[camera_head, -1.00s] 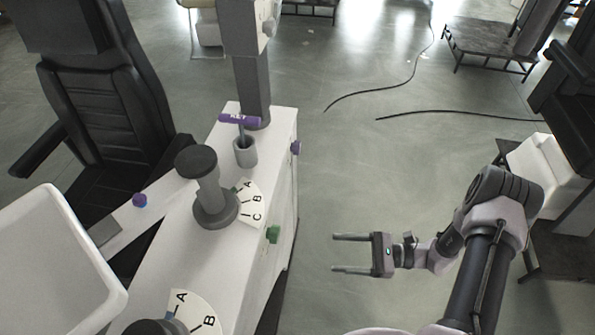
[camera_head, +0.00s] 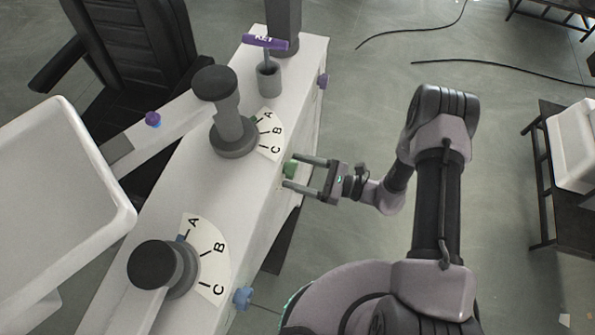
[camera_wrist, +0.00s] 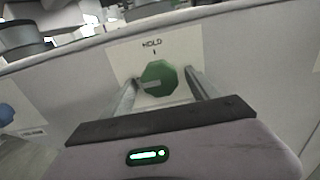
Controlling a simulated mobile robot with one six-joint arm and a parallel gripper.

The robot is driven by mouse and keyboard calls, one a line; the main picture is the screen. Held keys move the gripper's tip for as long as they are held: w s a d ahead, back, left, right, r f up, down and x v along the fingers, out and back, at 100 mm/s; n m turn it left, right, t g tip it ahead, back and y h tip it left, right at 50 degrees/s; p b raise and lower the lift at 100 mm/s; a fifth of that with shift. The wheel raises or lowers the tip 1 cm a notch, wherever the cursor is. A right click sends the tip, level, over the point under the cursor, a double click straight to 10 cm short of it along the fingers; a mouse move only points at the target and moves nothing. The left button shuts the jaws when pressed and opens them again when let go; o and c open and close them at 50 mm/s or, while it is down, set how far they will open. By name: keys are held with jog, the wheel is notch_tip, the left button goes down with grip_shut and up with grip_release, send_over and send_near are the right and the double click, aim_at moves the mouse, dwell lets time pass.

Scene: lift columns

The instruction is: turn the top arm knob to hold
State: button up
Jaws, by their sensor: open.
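A green knob (camera_head: 290,168) sits on the side face of the white lift column body. The wrist view shows it close up as a green knob (camera_wrist: 160,77) on a pale plate, with the word HOLD (camera_wrist: 152,44) and a short tick above it. A light bar mark on the knob points left, not up at the tick. My gripper (camera_head: 289,171) is open, with one finger on each side of the green knob. I cannot tell whether the fingers touch it.
A purple knob (camera_head: 323,81) and a blue knob (camera_head: 243,298) are on the same side face. Two dark levers with A-B-C dials and a purple-handled key (camera_head: 265,43) stand on top. A white tray (camera_head: 60,190) is at left.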

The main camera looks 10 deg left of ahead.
jog(key=shift+a, duration=0.1)
jog(key=c, duration=1.3)
jog(key=shift+c, duration=0.2)
jog(key=shift+m, duration=0.3)
jog(key=shift+s+r+m+p, duration=0.1)
jog(key=shift+m+p, duration=0.15)
jog(key=shift+m, duration=4)
jog(key=shift+s+m+p, duration=0.1)
jog(key=shift+m+p, duration=0.15)
jog(key=shift+m, duration=4)
